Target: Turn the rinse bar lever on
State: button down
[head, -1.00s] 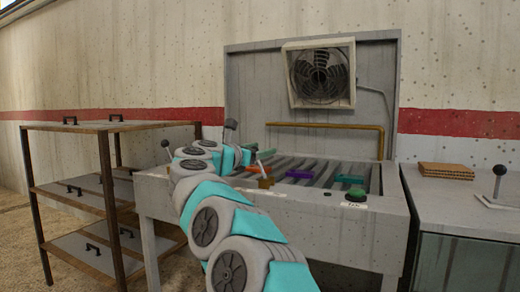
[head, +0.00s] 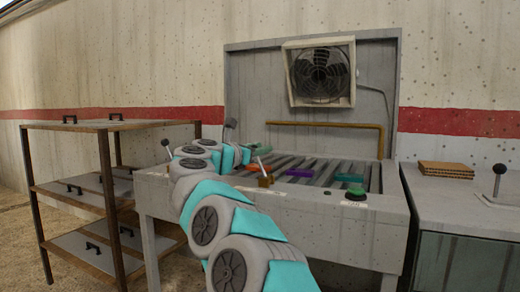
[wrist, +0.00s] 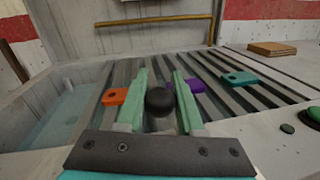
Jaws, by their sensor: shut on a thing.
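The lever has a brass-coloured base (head: 265,181) on the front ledge of the grey basin unit, with a thin pale rod (head: 260,165) rising from it and leaning slightly left. In the wrist view a round black knob (wrist: 160,102) sits between the two green fingers of my gripper (wrist: 161,82), which is shut on it. In the head view my gripper (head: 256,151) is at the top of the rod, and my wrist hides part of it. A brass bar (head: 325,124) runs across the back of the basin, below the fan.
Orange (wrist: 115,96), purple (head: 300,173) and green (head: 349,178) pieces lie on the slatted rack. A green button (head: 355,194) is on the front ledge. Other levers stand at the left (head: 166,150) and on the right cabinet (head: 498,182). A shelf rack (head: 108,190) stands left.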

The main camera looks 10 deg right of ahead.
dwell(0.9)
jog(key=shift+s+d+f+m+y+b, duration=0.1)
jog(key=shift+s+d+m+y+b, duration=0.15)
jog(key=shift+s+d+m+b, duration=0.8)
jog(key=shift+s+d+f+m+y+b, duration=0.15)
jog(key=shift+s+d+m+y+b, duration=0.25)
jog(key=shift+d+m+b, duration=1.25)
jog(key=shift+s+d+f+m+y+b, duration=0.15)
jog(key=shift+s+d+m+b, duration=0.55)
jog(key=shift+m+b, duration=1.35)
jog(key=shift+s+a+g, duration=0.15)
jog(key=shift+g, duration=0.15)
jog(key=c, duration=0.5)
grip_release()
jog(key=shift+r, duration=0.1)
jog(key=shift+c, duration=0.2)
jog(key=b+v, duration=0.2)
jog(key=v, duration=0.5)
jog(key=shift+s+a, duration=0.3)
